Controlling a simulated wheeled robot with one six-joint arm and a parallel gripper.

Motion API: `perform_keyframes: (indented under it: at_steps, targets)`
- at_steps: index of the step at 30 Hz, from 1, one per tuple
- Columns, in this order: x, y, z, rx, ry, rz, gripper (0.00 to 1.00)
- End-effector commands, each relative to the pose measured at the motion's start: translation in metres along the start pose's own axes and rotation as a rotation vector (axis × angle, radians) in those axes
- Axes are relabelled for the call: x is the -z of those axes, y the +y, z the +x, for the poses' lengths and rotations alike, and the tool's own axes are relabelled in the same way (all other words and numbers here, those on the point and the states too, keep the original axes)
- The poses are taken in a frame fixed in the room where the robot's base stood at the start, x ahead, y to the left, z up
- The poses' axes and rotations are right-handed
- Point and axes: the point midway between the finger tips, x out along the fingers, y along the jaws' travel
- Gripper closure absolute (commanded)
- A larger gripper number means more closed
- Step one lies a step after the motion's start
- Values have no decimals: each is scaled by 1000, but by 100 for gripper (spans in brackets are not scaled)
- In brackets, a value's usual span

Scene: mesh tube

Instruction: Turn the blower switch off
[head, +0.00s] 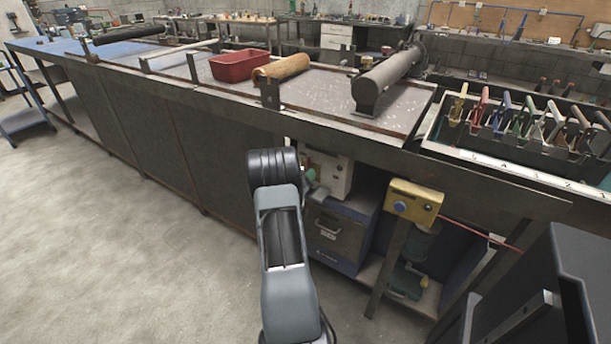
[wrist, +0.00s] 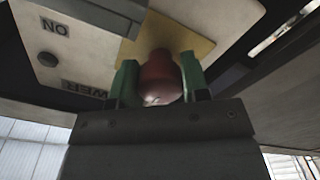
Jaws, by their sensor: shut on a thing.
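The blower switch is a dark red knob (wrist: 160,76) in the middle of the wrist view. It sits on a yellow plate (wrist: 200,44) on a pale control box. My gripper (wrist: 157,82) has its two green fingers on either side of the knob and is shut on it. Which way the knob points is unclear.
The long bench (head: 300,118) overhangs the box. Below it are a dark cabinet (head: 338,232) and a yellow box (head: 414,201) on a post to the right. A red bin (head: 240,66) stands on top. Open floor (head: 120,240) lies to the left.

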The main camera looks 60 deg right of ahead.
Motion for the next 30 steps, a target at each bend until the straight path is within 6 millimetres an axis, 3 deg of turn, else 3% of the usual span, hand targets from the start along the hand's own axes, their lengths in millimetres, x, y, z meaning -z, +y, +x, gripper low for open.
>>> perform_keyframes:
  at_steps: [18,19,26,30]
  targets:
    - [3,-1,0,3,8,-38,81]
    - [4,-1,0,3,8,-38,56]
    - [2,0,0,2,6,-36,34]
    - [1,0,0,1,3,-36,33]
